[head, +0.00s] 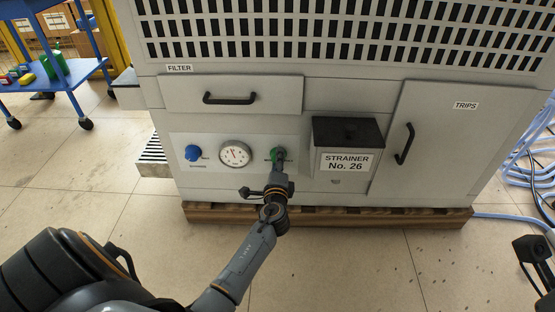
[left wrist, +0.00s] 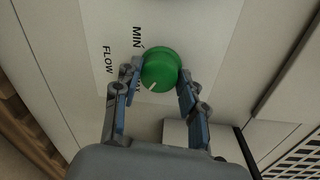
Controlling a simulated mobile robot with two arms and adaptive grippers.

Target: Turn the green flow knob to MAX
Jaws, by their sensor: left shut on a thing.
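The green flow knob (head: 279,153) is on the pale control panel at the front of the grey machine. In the left wrist view the knob (left wrist: 160,66) shows a white pointer line toward its lower left in the picture. The MIN label is at its upper left, and FLOW is further left. Another label beside the left finger is mostly hidden. My left gripper (left wrist: 158,84) is shut on the knob, one finger on each side; in the head view my left gripper (head: 279,168) reaches it from below. My right gripper (head: 532,262) shows only partly at the right edge, away from the machine.
A blue knob (head: 193,153) and a round gauge (head: 234,154) sit left of the green knob. A black-lidded strainer box (head: 347,133) juts out at its right. The filter drawer (head: 230,96) is above. The machine stands on a wooden pallet (head: 400,219).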

